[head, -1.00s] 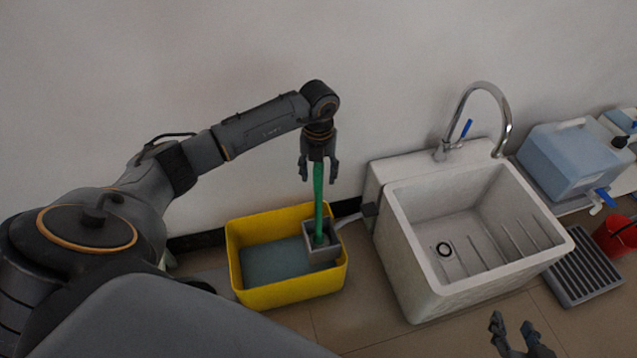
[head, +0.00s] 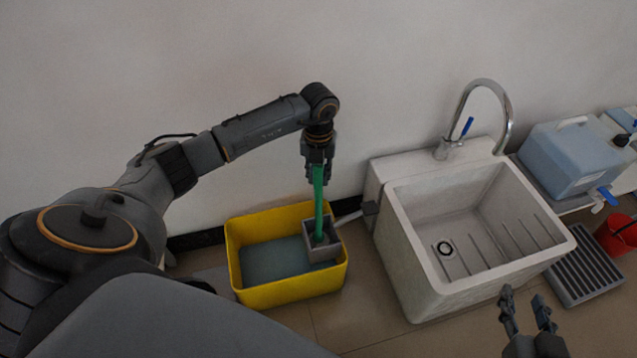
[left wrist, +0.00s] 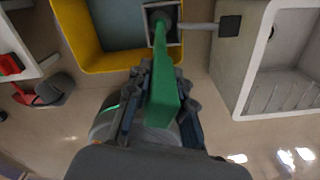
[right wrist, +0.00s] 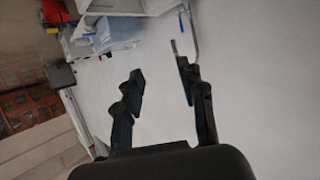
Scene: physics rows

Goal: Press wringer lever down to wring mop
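The yellow mop bucket (head: 290,290) stands on the floor left of the sink, with grey-blue water inside. A grey wringer box (head: 322,247) sits at its right side. The green mop handle (head: 319,190) rises upright from the wringer; the mop head is hidden inside. The wringer lever (head: 350,217) sticks out to the right and ends in a dark pad, also seen in the left wrist view (left wrist: 229,26). My left gripper (head: 317,178) is shut on the upper mop handle (left wrist: 164,75). My right gripper (head: 526,308) is open and empty, in front of the sink, away from the lever.
A white sink (head: 435,287) with a tap (head: 485,88) stands close to the lever's pad. A dark grate (head: 583,265), a blue water container (head: 570,160) and a red bucket (head: 615,235) are at the right. The floor in front of the yellow bucket is clear.

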